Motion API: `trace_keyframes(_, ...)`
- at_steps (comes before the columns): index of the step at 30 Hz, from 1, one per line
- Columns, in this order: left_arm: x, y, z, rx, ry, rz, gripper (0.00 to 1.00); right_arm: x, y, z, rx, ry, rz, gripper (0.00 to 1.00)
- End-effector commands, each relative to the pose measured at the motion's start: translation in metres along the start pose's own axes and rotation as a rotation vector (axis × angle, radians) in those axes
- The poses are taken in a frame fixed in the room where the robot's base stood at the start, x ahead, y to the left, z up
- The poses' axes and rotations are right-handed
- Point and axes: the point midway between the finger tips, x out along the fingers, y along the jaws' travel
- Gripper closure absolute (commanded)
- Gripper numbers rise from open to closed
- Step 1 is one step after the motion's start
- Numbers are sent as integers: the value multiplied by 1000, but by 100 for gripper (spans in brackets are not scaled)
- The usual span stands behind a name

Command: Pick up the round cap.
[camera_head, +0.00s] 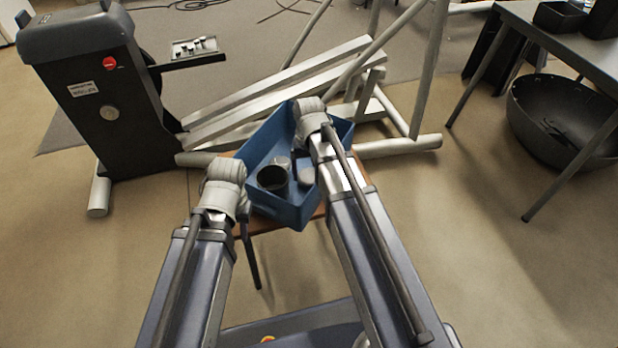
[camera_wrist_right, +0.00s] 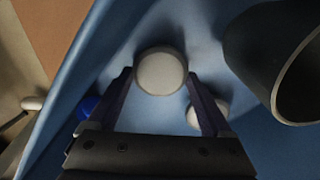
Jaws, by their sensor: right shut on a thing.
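The round cap (camera_wrist_right: 160,71), pale and disc-like, sits between the fingertips of my right gripper (camera_wrist_right: 161,82) in the right wrist view. The fingers are shut on its sides, over the floor of a blue bin (camera_head: 262,143). I cannot tell whether the cap touches the floor. In the head view my right wrist (camera_head: 311,118) hangs over the right part of the bin and hides the fingers. My left wrist (camera_head: 225,180) is at the bin's left side; its fingers are hidden, so their opening does not show.
A dark hollow cup (camera_head: 272,179) stands in the bin, right of my gripper in the wrist view (camera_wrist_right: 262,55). Another pale round piece (camera_wrist_right: 198,113) and a blue piece (camera_wrist_right: 88,106) lie near the fingers. The exercise machine (camera_head: 98,85) stands behind.

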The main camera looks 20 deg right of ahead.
Motion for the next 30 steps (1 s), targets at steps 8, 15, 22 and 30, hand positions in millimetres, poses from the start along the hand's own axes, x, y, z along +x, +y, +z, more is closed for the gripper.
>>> trace_keyframes(8,0,0,0,0,0,0,63,0,0,0,0,0,0,68)
trace_keyframes(15,0,0,0,0,0,0,63,0,0,0,0,0,0,69)
trace_keyframes(22,-11,-1,1,-2,-1,-1,63,-11,0,0,0,0,0,69)
trace_keyframes(30,-45,-5,3,-7,-2,-3,63,-45,0,0,0,0,0,69)
